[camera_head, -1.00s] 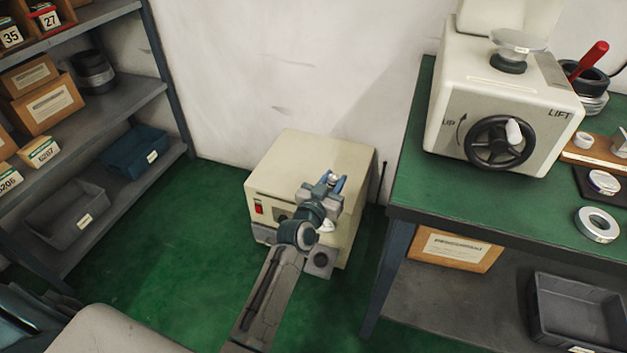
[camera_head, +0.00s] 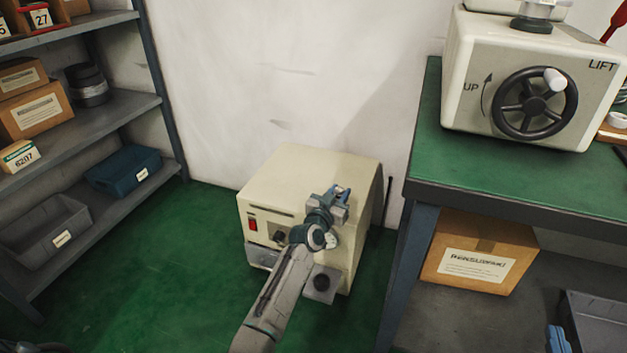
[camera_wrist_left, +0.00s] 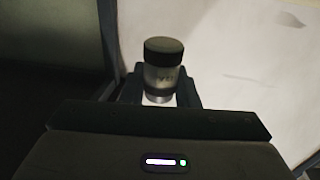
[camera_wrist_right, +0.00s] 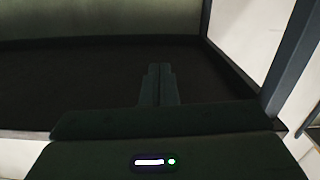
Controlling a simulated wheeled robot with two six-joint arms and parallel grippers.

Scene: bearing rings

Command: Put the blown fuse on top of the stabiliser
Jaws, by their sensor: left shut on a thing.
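The stabiliser (camera_head: 300,180) is a cream box on the green floor against the wall, with a red switch on its front. Its top looks bare. My left gripper (camera_head: 340,194) overlaps the right part of its front upper edge in the head view; I cannot tell the height. In the left wrist view my left gripper (camera_wrist_left: 160,92) is shut on the blown fuse (camera_wrist_left: 163,72), a small clear cylinder with a dark cap, held upright in that picture. The fuse is hard to make out in the head view. My right gripper (camera_wrist_right: 158,85) is shut and empty, before a dark surface.
A shelf rack (camera_head: 125,108) with boxes and bins stands at the left. A green-topped workbench (camera_head: 430,145) with a lift machine (camera_head: 530,85) stands at the right. A cardboard box (camera_head: 480,255) and a grey bin (camera_head: 600,318) are under it. Green floor is free between rack and stabiliser.

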